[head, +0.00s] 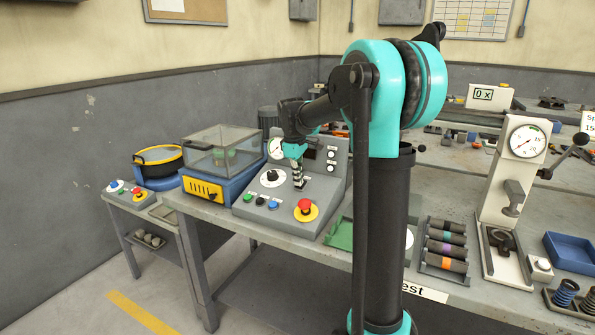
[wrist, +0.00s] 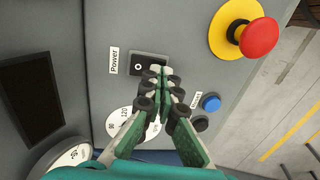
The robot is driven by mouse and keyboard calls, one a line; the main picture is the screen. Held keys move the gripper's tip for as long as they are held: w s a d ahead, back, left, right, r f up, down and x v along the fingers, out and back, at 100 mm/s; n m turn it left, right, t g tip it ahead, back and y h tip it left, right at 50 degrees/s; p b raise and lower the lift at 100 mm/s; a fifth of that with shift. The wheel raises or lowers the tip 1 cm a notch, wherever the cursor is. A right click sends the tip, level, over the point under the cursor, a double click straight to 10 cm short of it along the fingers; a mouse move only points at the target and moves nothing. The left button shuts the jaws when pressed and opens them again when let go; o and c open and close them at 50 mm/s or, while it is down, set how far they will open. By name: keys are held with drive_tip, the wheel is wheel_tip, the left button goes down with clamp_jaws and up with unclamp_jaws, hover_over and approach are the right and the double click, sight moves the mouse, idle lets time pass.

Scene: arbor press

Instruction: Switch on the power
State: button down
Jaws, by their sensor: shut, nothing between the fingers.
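The power switch (wrist: 137,62) is a black rocker with white marks, set in the grey panel beside a label reading "Power" (wrist: 114,60). Its right end is partly covered by my fingers in the wrist view. My gripper (wrist: 161,76) is shut and empty, its fingertips over or right beside the switch; I cannot tell whether they touch it. In the head view my gripper (head: 298,184) points down at the sloped control panel (head: 240,208), and the switch is hidden there.
A red mushroom button (wrist: 260,37) on a yellow base sits close by. A blue button (wrist: 211,102), a black button (wrist: 200,124) and a numbered dial (wrist: 118,122) are near my fingers. A clear-lidded blue box (head: 205,190) stands left of the panel, a white press (head: 500,195) far right.

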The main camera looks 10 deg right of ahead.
drive_tip(key=shift+f, duration=0.2)
drive_tip(key=shift+f+t+h, duration=0.3)
drive_tip(key=shift+f+t, duration=0.05)
drive_tip(key=shift+t, duration=0.05)
drive_tip(key=shift+r, duration=0.15)
drive_tip(key=shift+r, duration=0.7)
drive_tip(key=shift+r, duration=0.1)
drive_tip(key=s+a+v, duration=0.1)
drive_tip(key=s+v, duration=0.1)
drive_tip(key=v, duration=1.1)
drive_tip(key=shift+s+a, duration=0.15)
drive_tip(key=shift+a, duration=0.15)
